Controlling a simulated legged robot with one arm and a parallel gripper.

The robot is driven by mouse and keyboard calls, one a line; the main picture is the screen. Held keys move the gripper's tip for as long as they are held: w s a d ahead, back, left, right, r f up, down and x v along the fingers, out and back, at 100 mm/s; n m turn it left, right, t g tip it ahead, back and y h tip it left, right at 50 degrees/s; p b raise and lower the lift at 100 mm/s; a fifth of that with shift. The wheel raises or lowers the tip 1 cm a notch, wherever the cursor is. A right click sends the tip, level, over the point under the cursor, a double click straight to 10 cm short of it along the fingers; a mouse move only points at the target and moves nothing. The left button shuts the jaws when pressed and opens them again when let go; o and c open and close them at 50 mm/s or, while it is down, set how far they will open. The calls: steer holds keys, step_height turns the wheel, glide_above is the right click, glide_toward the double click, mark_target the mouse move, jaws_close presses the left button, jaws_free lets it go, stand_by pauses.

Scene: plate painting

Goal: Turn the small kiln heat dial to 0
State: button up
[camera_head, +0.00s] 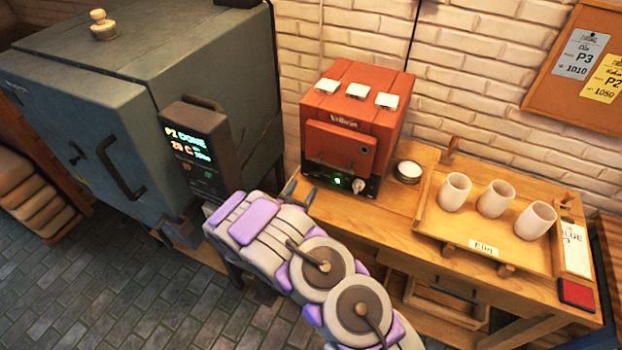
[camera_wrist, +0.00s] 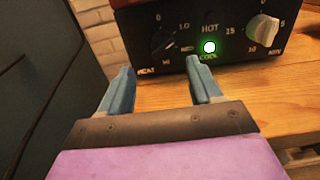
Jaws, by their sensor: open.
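The small kiln (camera_head: 350,115) is a red box with a black front panel, standing on the wooden table. In the wrist view its panel (camera_wrist: 225,60) shows a black dial (camera_wrist: 165,41) on the left, marked 0, LO, MED, HI and HEAT. A white dial (camera_wrist: 263,30) on the right has numbers around it. A green light (camera_wrist: 209,47) glows between them beside the word COOL. My gripper (camera_wrist: 160,80) is open and empty, its two blue fingers in front of and below the black dial, apart from it. In the head view my gripper (camera_head: 299,192) is left of the panel.
A large grey kiln (camera_head: 200,60) with a lit display (camera_head: 190,145) stands at left. Right of the small kiln are a small white-topped dish (camera_head: 408,171) and a wooden tray (camera_head: 430,215) holding three cups (camera_head: 495,198). The table front (camera_wrist: 270,115) is bare near the panel.

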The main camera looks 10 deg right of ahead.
mark_target(315, 172)
steer(key=x, duration=0.6)
steer(key=shift+d+b, duration=0.35)
steer(key=shift+d, duration=0.1)
steer(key=shift+w, duration=0.15)
steer(key=shift+a, duration=0.15)
steer(key=shift+a, duration=0.1)
steer(key=shift+c, duration=0.5)
steer(key=shift+r, duration=0.1)
steer(key=c, duration=0.9)
